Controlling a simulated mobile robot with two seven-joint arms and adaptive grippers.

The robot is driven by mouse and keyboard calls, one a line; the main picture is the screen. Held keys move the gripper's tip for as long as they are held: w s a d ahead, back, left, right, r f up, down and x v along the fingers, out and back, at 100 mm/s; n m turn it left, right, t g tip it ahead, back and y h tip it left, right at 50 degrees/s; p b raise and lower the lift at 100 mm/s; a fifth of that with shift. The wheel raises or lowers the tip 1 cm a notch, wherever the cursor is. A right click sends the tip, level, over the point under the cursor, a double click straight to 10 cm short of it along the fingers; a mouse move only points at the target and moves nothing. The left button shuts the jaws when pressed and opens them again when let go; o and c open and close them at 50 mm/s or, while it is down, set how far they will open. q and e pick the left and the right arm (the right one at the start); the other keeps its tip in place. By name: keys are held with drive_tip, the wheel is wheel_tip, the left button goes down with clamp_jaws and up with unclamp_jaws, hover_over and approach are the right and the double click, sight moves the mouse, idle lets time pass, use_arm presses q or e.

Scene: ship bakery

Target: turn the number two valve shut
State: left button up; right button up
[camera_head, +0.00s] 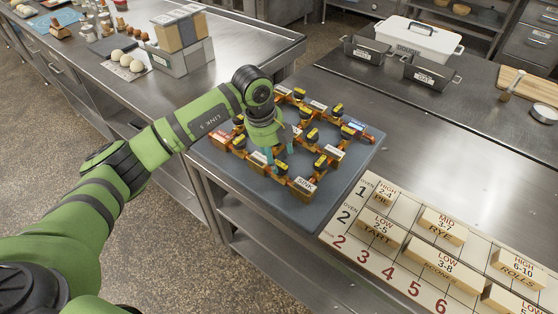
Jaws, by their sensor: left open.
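A dark grey valve board (358,160) lies on the steel counter. It carries orange piping with several black valves that have yellow parts on top. White labels stand among them; the nearest reads SINK (304,185). The valve numbers are too small to read, so I cannot tell which one is number two. My left gripper (279,160) is open and points down over the left middle of the board, among the valves. It hides some of the piping and valves behind it. I cannot tell whether its fingers touch a valve. My right gripper is out of view.
A board of oven times (408,268) with wooden blocks lies just right of the valve board. A white DOUGH box (420,38) and dark tins (431,73) stand at the back right. Boxes (182,52) and dough balls stand on the left counter. Bare steel lies behind the valve board.

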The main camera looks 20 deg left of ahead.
sight(279, 163)
use_arm(q)
drive_tip(key=shift+p+x, duration=0.55)
drive_tip(key=shift+x, duration=1.65)
drive_tip(key=c, duration=1.1)
drive_tip(key=shift+c, duration=0.2)
